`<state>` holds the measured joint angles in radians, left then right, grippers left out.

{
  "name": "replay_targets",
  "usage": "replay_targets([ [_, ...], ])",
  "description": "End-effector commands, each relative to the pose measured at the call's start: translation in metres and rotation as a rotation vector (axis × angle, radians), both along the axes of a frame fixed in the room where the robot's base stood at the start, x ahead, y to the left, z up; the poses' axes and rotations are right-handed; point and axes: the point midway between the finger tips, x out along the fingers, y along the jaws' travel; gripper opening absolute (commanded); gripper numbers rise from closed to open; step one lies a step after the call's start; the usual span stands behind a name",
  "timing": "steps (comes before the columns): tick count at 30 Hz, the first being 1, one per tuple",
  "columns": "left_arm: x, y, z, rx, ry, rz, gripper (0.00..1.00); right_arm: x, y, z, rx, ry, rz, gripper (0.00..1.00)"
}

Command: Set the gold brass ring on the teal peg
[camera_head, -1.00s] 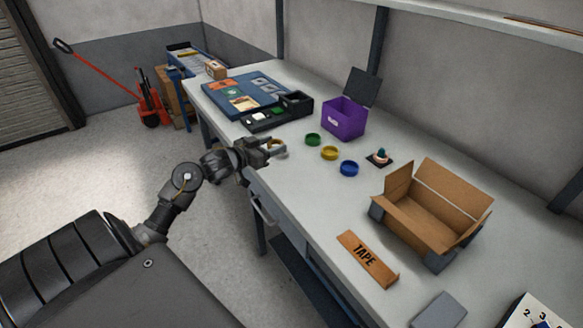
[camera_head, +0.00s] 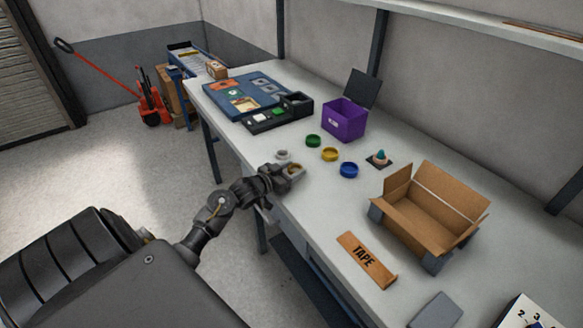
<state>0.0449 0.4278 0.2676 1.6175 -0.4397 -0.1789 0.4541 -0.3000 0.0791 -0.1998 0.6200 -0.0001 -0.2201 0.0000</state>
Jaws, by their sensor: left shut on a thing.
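My left gripper (camera_head: 290,172) is shut on the gold brass ring (camera_head: 297,168), near the front edge of the workbench. The fingers hide part of the ring. The teal peg (camera_head: 381,154) stands upright on a small dark base (camera_head: 372,161), to the right of the gripper and apart from it. A pale collar sits low around the peg. No gold ring is on the peg. My right gripper is not in view.
A pale ring (camera_head: 283,155) lies just behind the left gripper. Green (camera_head: 313,141), yellow (camera_head: 330,154) and blue (camera_head: 349,170) rings lie between gripper and peg. A purple box (camera_head: 343,121) stands behind; an open cardboard box (camera_head: 412,224) stands right of the peg.

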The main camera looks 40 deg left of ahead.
Motion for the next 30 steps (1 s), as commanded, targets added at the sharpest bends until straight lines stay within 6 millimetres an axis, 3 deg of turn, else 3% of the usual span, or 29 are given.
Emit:
replay_targets([
  [9, 0.000, 0.000, -0.004, 0.000, -0.001, 0.000, 0.21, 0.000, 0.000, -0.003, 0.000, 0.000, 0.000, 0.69],
  [10, 0.000, 0.000, -0.004, 0.000, 0.000, 0.000, 0.53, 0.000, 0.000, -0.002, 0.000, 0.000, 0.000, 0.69],
  [14, 0.000, 0.000, -0.004, 0.000, 0.001, 0.000, 0.70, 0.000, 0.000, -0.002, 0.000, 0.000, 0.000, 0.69],
  [23, 0.000, 0.000, -0.004, 0.000, 0.000, 0.000, 0.71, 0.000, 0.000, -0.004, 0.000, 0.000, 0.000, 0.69],
  [27, 0.000, 0.001, -0.009, 0.001, -0.001, 0.002, 0.71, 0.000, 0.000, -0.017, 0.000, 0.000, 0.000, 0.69],
  [30, -0.021, 0.003, -0.004, 0.003, 0.002, 0.000, 0.71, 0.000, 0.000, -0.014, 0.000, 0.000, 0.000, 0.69],
])
